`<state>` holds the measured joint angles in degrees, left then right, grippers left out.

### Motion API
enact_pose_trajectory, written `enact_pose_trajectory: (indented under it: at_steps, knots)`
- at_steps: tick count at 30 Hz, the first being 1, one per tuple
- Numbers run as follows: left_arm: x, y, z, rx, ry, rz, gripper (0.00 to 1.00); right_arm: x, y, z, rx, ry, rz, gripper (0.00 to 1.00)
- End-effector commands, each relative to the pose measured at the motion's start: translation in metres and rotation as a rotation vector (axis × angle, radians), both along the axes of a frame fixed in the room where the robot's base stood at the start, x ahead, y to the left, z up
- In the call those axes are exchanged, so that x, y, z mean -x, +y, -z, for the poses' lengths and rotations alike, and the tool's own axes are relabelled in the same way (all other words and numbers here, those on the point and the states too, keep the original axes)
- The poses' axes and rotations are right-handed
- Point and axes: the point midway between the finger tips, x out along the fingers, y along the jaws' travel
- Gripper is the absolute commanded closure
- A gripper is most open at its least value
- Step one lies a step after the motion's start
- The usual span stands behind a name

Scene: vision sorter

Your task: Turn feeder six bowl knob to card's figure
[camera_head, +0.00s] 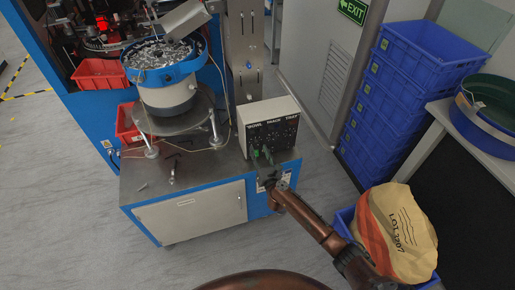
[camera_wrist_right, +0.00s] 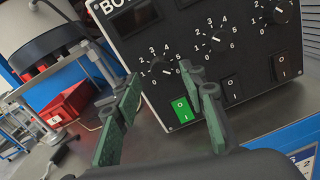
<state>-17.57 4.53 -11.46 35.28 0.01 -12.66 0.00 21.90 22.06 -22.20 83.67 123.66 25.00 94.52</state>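The control box (camera_head: 268,125) stands on the bench, its black panel lettered BOWL, TRACK and a third word. In the right wrist view the bowl knob (camera_wrist_right: 168,69) is a black knob with a numbered dial at the panel's left; its exact setting is unclear. A green rocker switch (camera_wrist_right: 181,108) sits below it. My right gripper (camera_wrist_right: 160,80) is open, its green fingers apart in front of the panel near the bowl knob, with nothing between them. In the head view the right gripper (camera_head: 262,154) is at the box's front. I cannot identify a card. My left gripper is out of view.
The track knob (camera_wrist_right: 217,42) and a third knob (camera_wrist_right: 280,12) lie to the right, with black switches below. A bowl feeder (camera_head: 165,85) full of metal parts stands left of the box. Red bins (camera_head: 100,74), stacked blue crates (camera_head: 400,85) and a sack (camera_head: 398,225) stand around.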

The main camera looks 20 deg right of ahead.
Motion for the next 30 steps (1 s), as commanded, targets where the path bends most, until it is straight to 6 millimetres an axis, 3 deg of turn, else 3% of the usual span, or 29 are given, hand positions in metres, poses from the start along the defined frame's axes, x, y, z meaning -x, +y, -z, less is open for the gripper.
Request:
enact_pose_trajectory:
  at_steps: [6,16,30]
  knots:
    - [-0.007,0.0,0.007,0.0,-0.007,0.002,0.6,-0.024,0.0,0.001,0.002,0.0,-0.001,0.62]
    - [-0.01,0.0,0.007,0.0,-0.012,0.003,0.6,-0.027,0.0,0.0,0.003,0.001,0.0,0.62]
    - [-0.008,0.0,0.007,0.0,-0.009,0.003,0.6,-0.027,0.0,0.0,0.003,0.001,0.0,0.93]
